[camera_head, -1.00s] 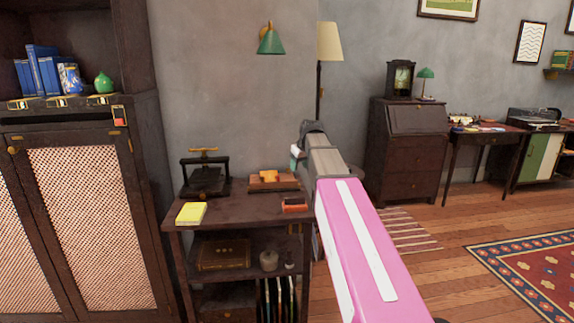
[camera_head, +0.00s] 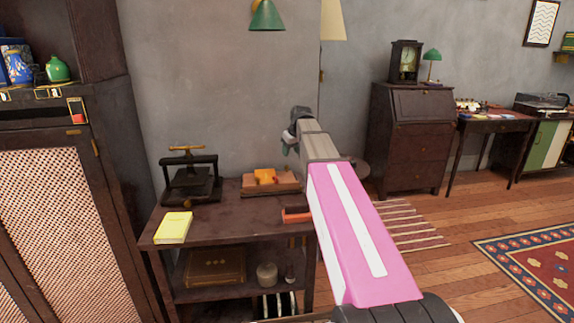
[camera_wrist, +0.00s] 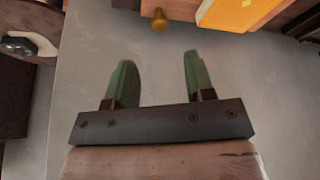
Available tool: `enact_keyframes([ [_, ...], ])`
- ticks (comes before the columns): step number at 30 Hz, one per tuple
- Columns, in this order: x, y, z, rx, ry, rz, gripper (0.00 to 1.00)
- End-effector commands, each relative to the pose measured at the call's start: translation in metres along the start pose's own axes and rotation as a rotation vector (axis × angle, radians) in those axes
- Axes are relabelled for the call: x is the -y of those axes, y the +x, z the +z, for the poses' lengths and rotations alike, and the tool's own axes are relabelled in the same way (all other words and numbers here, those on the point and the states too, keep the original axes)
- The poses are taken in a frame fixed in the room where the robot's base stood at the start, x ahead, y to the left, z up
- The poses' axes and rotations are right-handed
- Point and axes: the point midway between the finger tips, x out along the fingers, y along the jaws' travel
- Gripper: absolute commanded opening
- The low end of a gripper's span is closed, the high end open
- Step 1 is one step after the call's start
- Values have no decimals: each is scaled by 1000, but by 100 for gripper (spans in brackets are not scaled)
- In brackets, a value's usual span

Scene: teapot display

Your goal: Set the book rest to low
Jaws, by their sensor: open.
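A low wooden stand (camera_head: 285,189) with an orange-yellow piece (camera_head: 265,176) on it sits at the back of the dark side table. It may be the book rest, but its setting cannot be made out. In the wrist view, an orange panel (camera_wrist: 240,12) in a wooden frame shows at the top right, and a brass knob (camera_wrist: 159,20) at the top. My gripper (camera_head: 289,146) is above and right of the stand in the head view. Its green fingers (camera_wrist: 155,80) are apart and empty against grey wall.
The side table (camera_head: 225,228) also holds a black press with a brass handle (camera_head: 190,178), a yellow book (camera_head: 173,227) and a red-orange block (camera_head: 297,215). A tall cabinet (camera_head: 60,190) stands at left. A green lamp (camera_head: 267,16) hangs above.

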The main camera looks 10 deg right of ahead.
Motion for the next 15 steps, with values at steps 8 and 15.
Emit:
enact_keyframes([
  [8,0,49,-1,2,0,-1,49],
  [15,0,77,-1,0,-1,0,49],
])
